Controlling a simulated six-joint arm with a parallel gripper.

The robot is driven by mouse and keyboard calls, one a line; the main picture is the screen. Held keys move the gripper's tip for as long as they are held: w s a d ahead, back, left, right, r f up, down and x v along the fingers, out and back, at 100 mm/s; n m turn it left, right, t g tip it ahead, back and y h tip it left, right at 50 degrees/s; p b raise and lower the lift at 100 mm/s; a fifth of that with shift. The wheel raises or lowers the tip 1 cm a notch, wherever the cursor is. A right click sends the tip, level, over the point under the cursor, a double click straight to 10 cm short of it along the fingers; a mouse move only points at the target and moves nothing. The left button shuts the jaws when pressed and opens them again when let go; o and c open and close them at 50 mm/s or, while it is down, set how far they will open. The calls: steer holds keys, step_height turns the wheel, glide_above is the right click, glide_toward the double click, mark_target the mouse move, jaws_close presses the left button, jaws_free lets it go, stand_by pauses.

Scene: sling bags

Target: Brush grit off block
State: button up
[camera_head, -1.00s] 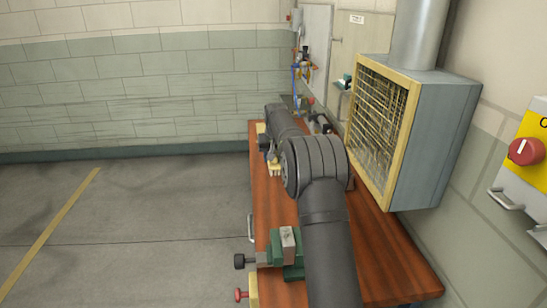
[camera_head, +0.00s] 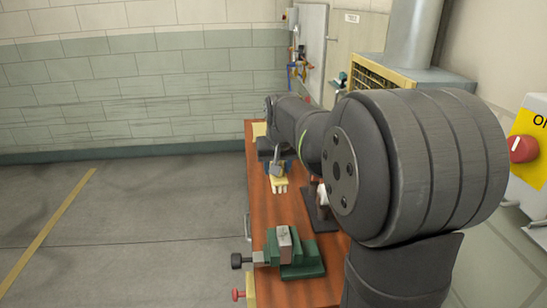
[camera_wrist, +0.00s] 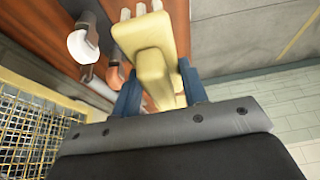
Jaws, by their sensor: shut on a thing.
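My gripper (camera_head: 277,168) is shut on a pale yellow brush (camera_head: 279,182), which has white bristle tufts along its end. In the wrist view, the blue fingers of my gripper (camera_wrist: 160,82) sit on both sides of the brush handle (camera_wrist: 153,65). The bristles show at the top of that view. A pinkish-grey block (camera_head: 285,243) stands in the jaws of a green vise (camera_head: 303,270) on the near part of the bench. The brush is apart from the block, farther back along the bench. Any grit is too small to make out.
The red-brown wooden bench (camera_head: 262,215) runs away from me. A dark stand with a white part (camera_head: 321,196) is right of the brush. A yellow-framed mesh unit (camera_wrist: 40,125) is at the wall, mostly hidden by my arm in the head view. A red knob (camera_head: 522,149) is at right.

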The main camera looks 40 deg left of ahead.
mark_target(282, 182)
steer(key=s+d, duration=0.5)
steer(key=shift+s+d+r, duration=0.1)
steer(key=shift+s+d, duration=0.15)
steer(key=shift+d, duration=0.15)
steer(key=shift+s+d, duration=0.4)
steer(key=shift+f, duration=4)
steer(key=shift+s+d+f, duration=0.25)
steer(key=shift+s+d, duration=0.3)
steer(key=shift+c, duration=0.3)
steer(key=shift+s+d, duration=1.85)
steer(key=shift+w+a, duration=2.45)
steer(key=shift+r, duration=4.15)
